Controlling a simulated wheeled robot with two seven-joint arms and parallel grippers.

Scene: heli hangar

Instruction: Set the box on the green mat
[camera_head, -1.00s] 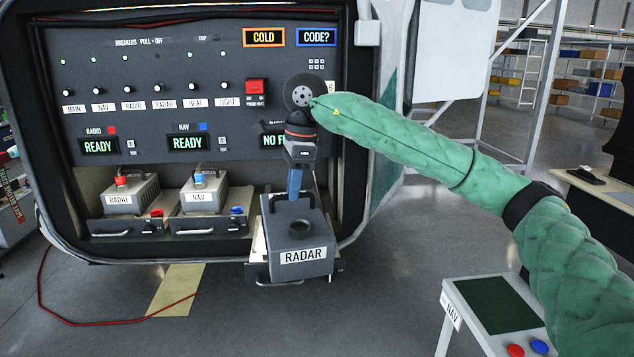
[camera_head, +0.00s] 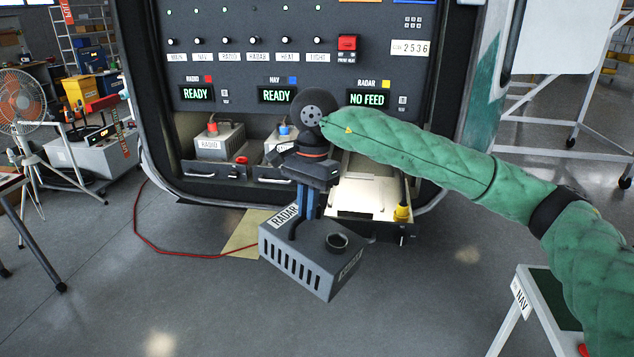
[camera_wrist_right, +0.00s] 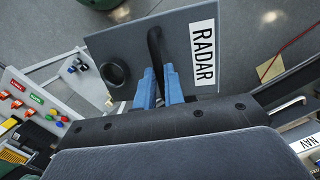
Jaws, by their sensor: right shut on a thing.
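The box is a grey case labelled RADAR (camera_head: 315,262) with a slotted side, a handle on top and a round black socket. My right gripper (camera_head: 301,208) is shut on its handle and holds it in the air, turned askew, in front of the panel. In the right wrist view the blue fingers (camera_wrist_right: 158,88) close around the black handle of the box (camera_wrist_right: 130,45). The dark green mat (camera_head: 553,292) lies on a white stand at the lower right, partly hidden by my right arm. My left gripper is not in view.
The stand (camera_head: 522,312) carries a NAV label. The empty tray (camera_head: 365,197) sticks out of the panel behind the box, with a yellow-ended cable beside it. RADIO (camera_head: 218,142) and NAV boxes sit in their bays. Floor between box and stand is clear.

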